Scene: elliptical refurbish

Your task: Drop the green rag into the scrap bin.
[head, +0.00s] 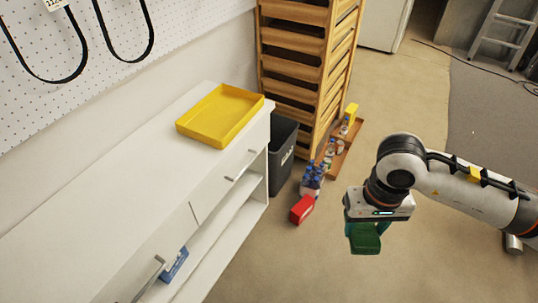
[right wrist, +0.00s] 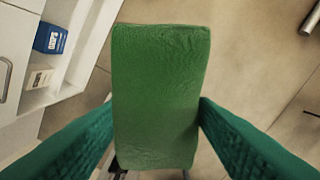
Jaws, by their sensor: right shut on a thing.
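The green rag (right wrist: 158,85) is a folded block between the two green fingers of my right gripper (right wrist: 155,130) in the right wrist view. In the head view the rag (head: 364,240) hangs below the right gripper (head: 370,228), above open floor to the right of the cabinet. The right gripper is shut on it. A dark grey bin (head: 284,155), which looks like the scrap bin, stands at the end of the white cabinet, to the left of and beyond the gripper. The cabinet hides part of the bin. My left gripper is not in view.
A yellow tray (head: 222,116) lies on the white cabinet (head: 120,175). A wooden slatted rack (head: 306,65) stands behind the bin. A red box (head: 302,209), blue-capped bottles (head: 312,177) and a low wooden tray (head: 350,135) are on the floor right of the bin.

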